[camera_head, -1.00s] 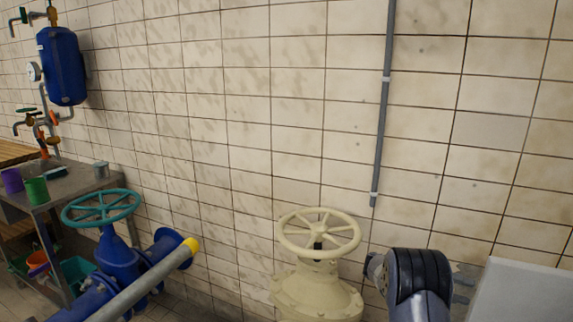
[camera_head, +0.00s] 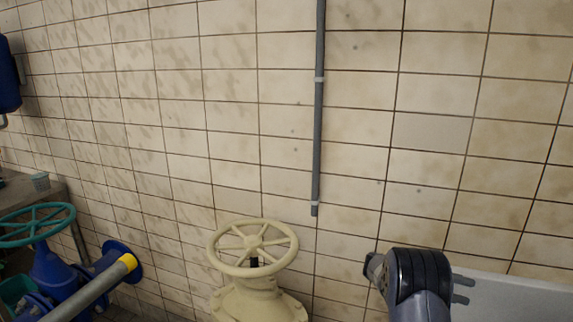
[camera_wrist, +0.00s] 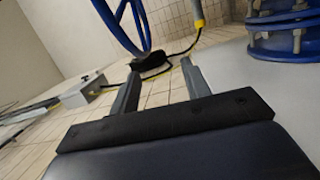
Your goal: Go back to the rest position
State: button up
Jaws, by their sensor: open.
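My gripper (camera_wrist: 158,78) shows in the wrist view with its two grey fingers spread apart and nothing between them. In the head view my gripper (camera_head: 466,288) shows only in part, at the lower right behind the dark wrist housing of my arm. The arm is apart from the cream handwheel to its left.
The cream handwheel valve (camera_head: 253,247) stands left of my arm. A teal handwheel (camera_head: 36,225) and a yellow-ended grey pipe (camera_head: 90,287) are at the lower left. A blue handwheel (camera_wrist: 144,22) and blue flange (camera_wrist: 282,42) show in the wrist view.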

jog(key=shift+d, duration=0.55)
jog(key=shift+r, duration=0.1)
